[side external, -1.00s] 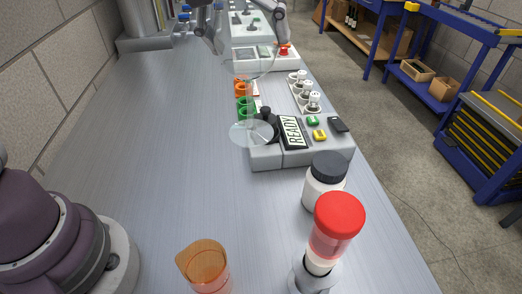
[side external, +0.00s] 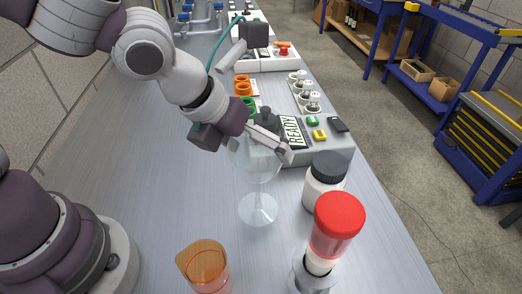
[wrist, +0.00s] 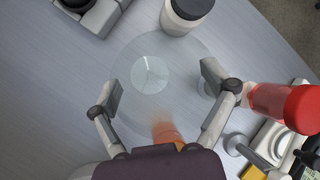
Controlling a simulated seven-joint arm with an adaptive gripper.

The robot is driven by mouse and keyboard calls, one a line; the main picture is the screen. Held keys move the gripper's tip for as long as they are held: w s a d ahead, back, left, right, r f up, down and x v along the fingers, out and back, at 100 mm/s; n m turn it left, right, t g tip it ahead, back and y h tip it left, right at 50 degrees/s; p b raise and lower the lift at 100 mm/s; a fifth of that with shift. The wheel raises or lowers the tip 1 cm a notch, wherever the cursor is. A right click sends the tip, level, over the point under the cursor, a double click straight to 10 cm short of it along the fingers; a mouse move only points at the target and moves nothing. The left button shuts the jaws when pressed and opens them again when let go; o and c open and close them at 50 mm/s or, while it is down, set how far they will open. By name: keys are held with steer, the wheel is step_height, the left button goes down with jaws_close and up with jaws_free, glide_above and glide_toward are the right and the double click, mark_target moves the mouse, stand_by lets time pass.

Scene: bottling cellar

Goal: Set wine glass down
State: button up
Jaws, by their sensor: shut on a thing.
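The clear wine glass (side external: 258,209) is upright in front of the grey device in the side view, its round foot low over the bench. Whether the foot touches the bench I cannot tell. My gripper (side external: 262,148) is shut on the bowl, which is partly hidden behind the fingers. In the wrist view the wine glass (wrist: 150,75) is seen from above as a wide faint circle around its foot. The fingers of my gripper (wrist: 160,88) stand at opposite sides of the bowl.
A white jar with a dark lid (side external: 325,183) and a red-topped container (side external: 338,222) stand right of the glass. An orange tumbler (side external: 204,267) is in front. The grey READY device (side external: 318,157) lies behind. The bench left of the glass is clear.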

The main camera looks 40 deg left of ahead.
step_height(320, 180, down, 3)
steer(key=o, duration=1.1)
steer(key=shift+c, duration=0.2)
